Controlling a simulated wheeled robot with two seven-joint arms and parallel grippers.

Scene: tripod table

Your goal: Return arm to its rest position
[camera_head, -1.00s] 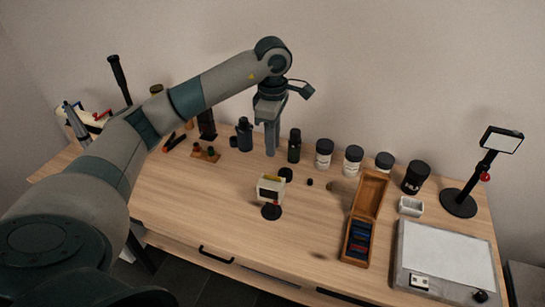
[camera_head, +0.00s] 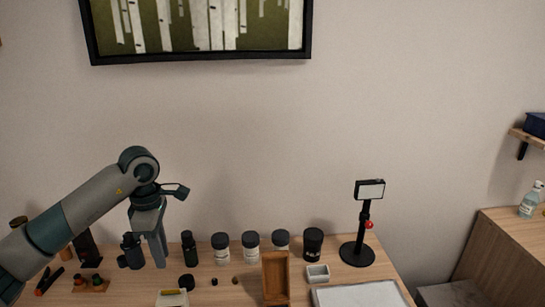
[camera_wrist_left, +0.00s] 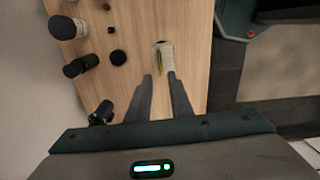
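My left arm comes in from the left in the head view, with its elbow bent and the forearm raised over the table (camera_head: 130,298). My left gripper (camera_head: 158,266) hangs with its fingers pointing down, between a dark binocular-like object and a black bottle in the picture. In the left wrist view the two fingers (camera_wrist_left: 160,75) stand apart with nothing held between them. A small white box with a yellow strip (camera_wrist_left: 162,57) lies on the table beyond the fingertips. My right arm and gripper are not in view.
A black bottle (camera_head: 189,248), several dark-lidded jars (camera_head: 221,249), an open wooden box (camera_head: 275,278) and a lamp stand (camera_head: 359,250) are on the table. A framed picture (camera_head: 200,55) hangs on the wall.

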